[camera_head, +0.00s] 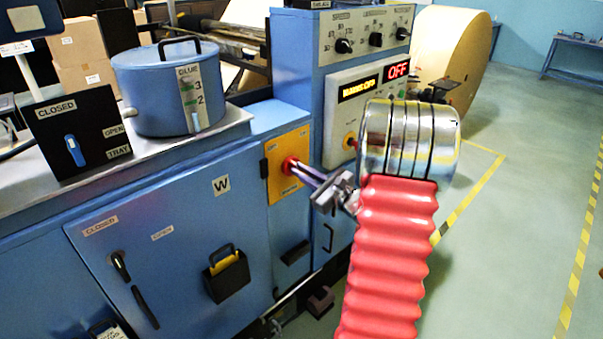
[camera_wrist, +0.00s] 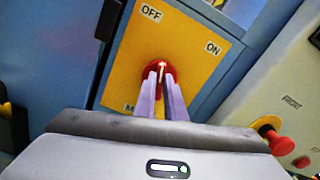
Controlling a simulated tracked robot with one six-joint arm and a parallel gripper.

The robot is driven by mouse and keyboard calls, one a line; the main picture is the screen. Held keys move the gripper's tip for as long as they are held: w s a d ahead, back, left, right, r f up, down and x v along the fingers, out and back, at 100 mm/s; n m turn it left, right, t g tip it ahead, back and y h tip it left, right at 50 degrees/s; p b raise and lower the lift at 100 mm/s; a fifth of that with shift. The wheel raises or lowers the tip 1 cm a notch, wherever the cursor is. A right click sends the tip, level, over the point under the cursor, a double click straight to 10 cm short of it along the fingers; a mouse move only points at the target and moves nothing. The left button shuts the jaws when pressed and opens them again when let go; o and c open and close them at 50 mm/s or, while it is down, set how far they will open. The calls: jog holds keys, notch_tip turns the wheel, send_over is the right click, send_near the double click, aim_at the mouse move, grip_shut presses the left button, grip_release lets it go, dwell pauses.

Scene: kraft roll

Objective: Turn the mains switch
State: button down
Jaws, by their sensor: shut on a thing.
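The mains switch is a red rotary knob (camera_wrist: 160,72) on a yellow plate (camera_wrist: 195,40) marked OFF at upper left and ON at upper right. The knob's white mark points roughly upward, between the two words. My gripper (camera_wrist: 163,78) is shut on the knob, one finger on each side of it. In the head view the knob (camera_head: 289,165) sits on the yellow plate (camera_head: 303,150) on the blue cabinet's side, and my gripper (camera_head: 297,168) reaches it from the right. The fingers hide part of the knob and the lower lettering.
The control panel (camera_head: 368,85) above shows a red OFF display and an amber display. A red push button (camera_wrist: 281,145) is close to my gripper's right. A blue glue pot (camera_head: 165,85) stands on the left counter. The floor at right is clear.

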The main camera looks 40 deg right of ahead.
jog(key=n, duration=0.5)
jog(key=shift+a+f, duration=0.15)
jog(key=shift+a, duration=0.05)
jog(key=shift+n, duration=0.3)
jog(key=c, duration=1.8)
grip_release()
jog(key=shift+s, duration=0.1)
jog(key=s, duration=1.3)
jog(key=shift+s+d, duration=0.2)
jog(key=shift+s, duration=0.15)
